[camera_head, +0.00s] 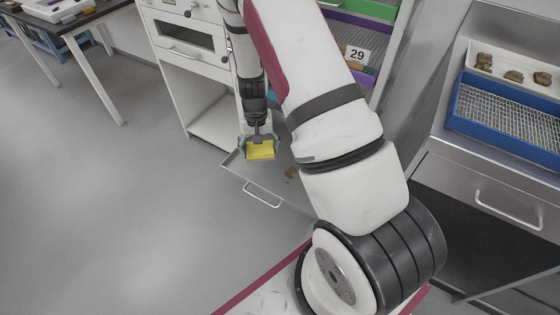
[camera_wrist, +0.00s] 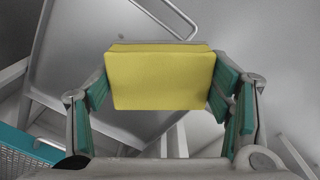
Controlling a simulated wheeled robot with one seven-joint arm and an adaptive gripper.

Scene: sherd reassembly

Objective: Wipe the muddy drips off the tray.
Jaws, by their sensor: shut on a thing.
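My gripper (camera_head: 260,142) is shut on a yellow sponge (camera_head: 260,150). In the wrist view the sponge (camera_wrist: 160,78) sits squarely between the green-padded fingers. The grey metal tray (camera_head: 234,162), with a bar handle at its front, lies below the sponge in the head view. The tray (camera_wrist: 85,70) also shows behind the sponge in the wrist view, with no drips seen there. My arm hides the tray's right part. I cannot tell whether the sponge touches the tray.
A white cabinet (camera_head: 190,60) with drawers stands behind the tray. At the right, a steel bench carries a blue crate (camera_head: 505,115) with a wire mesh and a white tray of brown sherds (camera_head: 514,76). A table (camera_head: 70,30) stands at the far left. The floor at left is clear.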

